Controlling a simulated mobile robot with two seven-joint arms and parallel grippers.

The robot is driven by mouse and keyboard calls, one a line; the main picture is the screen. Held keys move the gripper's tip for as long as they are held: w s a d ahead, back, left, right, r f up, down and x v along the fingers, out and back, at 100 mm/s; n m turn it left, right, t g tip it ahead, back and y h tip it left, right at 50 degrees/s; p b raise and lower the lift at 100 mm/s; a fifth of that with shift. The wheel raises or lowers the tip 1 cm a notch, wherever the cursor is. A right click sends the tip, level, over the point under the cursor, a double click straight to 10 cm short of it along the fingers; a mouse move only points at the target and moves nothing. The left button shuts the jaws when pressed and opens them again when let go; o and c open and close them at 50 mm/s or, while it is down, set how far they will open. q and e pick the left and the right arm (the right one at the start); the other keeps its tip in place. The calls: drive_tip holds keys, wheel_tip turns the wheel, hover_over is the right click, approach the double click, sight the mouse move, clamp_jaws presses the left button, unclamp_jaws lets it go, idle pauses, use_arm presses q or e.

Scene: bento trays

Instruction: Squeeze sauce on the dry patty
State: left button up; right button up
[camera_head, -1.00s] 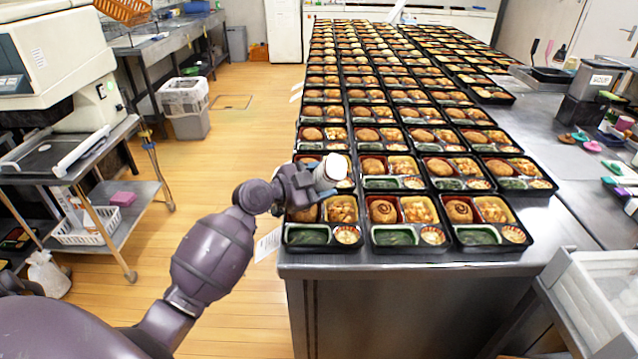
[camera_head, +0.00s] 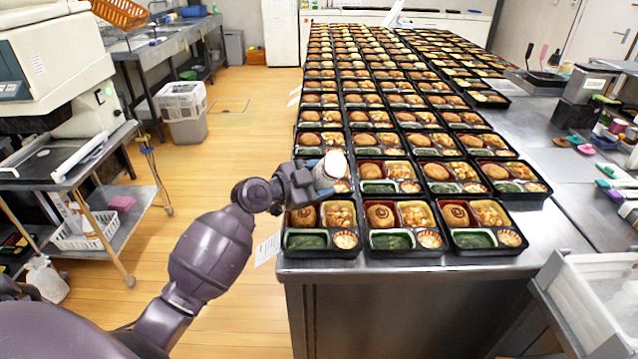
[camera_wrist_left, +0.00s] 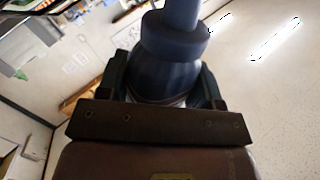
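My left gripper (camera_head: 310,181) is shut on a sauce bottle (camera_head: 328,170) with a pale end, tilted above the left column of trays, just behind the front-left tray. In the left wrist view the bottle (camera_wrist_left: 168,75) looks dark and tapered between the fingers. In the front row, the right patty (camera_head: 456,214) carries a dark sauce ring. The middle patty (camera_head: 380,215) and the left patty (camera_head: 303,217) show no clear ring; the left one is partly behind the gripper. My right gripper is out of view.
Many black bento trays (camera_head: 403,252) fill the steel table (camera_head: 430,268) in close rows. The table's front edge lies just ahead of the first row. A white bin (camera_head: 600,300) stands at the lower right.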

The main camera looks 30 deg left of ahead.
sight(320, 165)
use_arm(q)
wheel_tip(320, 165, up, 4)
drive_tip(key=shift+f+p, duration=0.1)
drive_tip(key=shift+p, duration=0.8)
drive_tip(key=shift+r+p, duration=0.35)
drive_tip(key=shift+r, duration=0.35)
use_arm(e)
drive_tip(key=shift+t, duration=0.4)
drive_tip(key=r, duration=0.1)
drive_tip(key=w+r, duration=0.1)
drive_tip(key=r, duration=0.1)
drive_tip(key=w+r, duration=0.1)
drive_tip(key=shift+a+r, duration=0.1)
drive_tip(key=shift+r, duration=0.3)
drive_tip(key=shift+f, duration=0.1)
